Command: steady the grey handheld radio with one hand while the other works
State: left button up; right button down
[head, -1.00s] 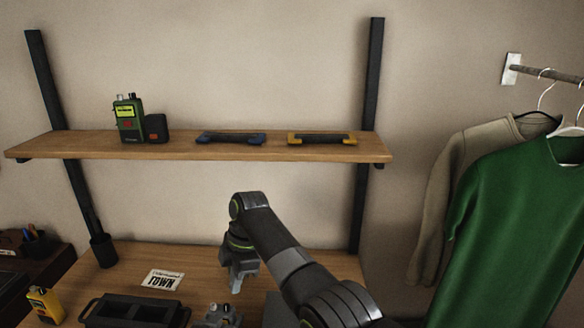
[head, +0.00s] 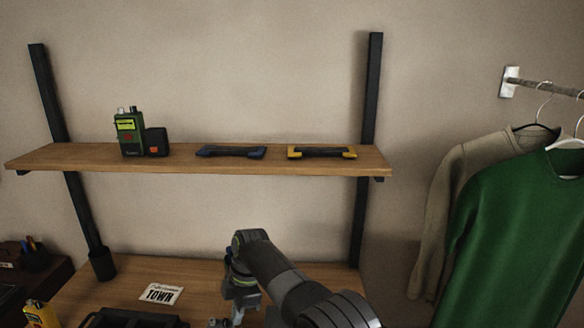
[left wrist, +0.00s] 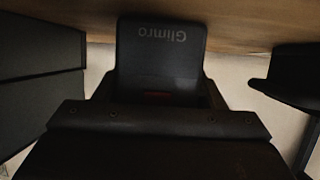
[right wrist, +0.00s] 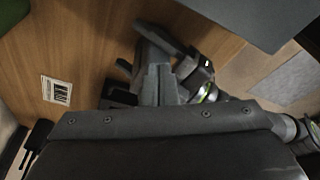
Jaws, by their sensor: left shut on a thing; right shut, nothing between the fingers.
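The grey handheld radio shows only as a small knobbed top (head: 220,322) at the bottom edge of the head view; its body is cut off. In the left wrist view a dark body marked "Glimro" (left wrist: 160,50) lies just beyond my left gripper (left wrist: 160,97), which is shut on it; it appears to be the radio. The left arm is outside the head view. My right gripper (head: 240,310) points down close beside the radio's top, shut and empty. Whether it touches a knob cannot be told. The right wrist view is mostly blocked by my gripper housing.
A black tray (head: 125,320) and yellow radio (head: 40,314) are at the lower left. A "TOWN" card (head: 161,294) lies on the bench. The shelf (head: 290,168) above holds a green radio (head: 129,134), a dark box (head: 157,142) and two handles. Clothes hang right.

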jog(key=shift+d, duration=0.1)
jog(key=a+v, duration=0.1)
jog(key=v, duration=0.4)
jog(key=shift+s+d+r, duration=0.2)
jog(key=shift+d+r, duration=0.1)
jog(key=shift+r, duration=0.25)
pick_arm(q)
jog(key=o, duration=1.3)
jog(key=shift+c, duration=0.2)
